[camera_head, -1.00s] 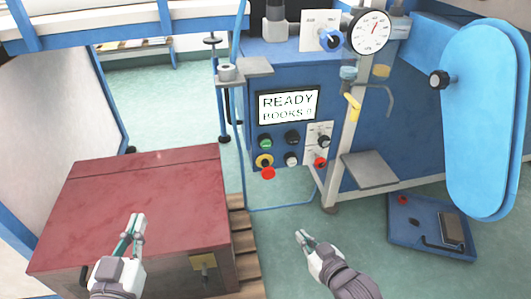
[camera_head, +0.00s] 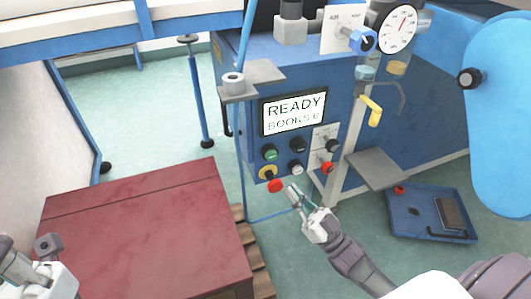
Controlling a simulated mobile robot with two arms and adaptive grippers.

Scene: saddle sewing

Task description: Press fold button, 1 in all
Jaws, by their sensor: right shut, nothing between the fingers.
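The blue machine's control panel (camera_head: 250,147) is in the middle of the head view. It has a green button (camera_head: 270,155), a black button (camera_head: 297,145), a white button (camera_head: 296,167), and a red mushroom button (camera_head: 275,186) in a yellow collar (camera_head: 265,172). To their right are a black knob (camera_head: 325,146) and a small red button (camera_head: 327,168). No fold label is readable. My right gripper (camera_head: 291,190) is shut and empty, its tips just right of the red mushroom button; contact cannot be told. My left gripper (camera_head: 22,270) is partly cut off at the lower left.
A screen (camera_head: 294,110) reads "READY" and "BOOKS", with an unclear figure. A dark red box (camera_head: 140,230) stands at the lower left. A grey plate (camera_head: 378,169) and yellow lever (camera_head: 371,110) are at the right. A blue tray (camera_head: 425,230) lies on the floor.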

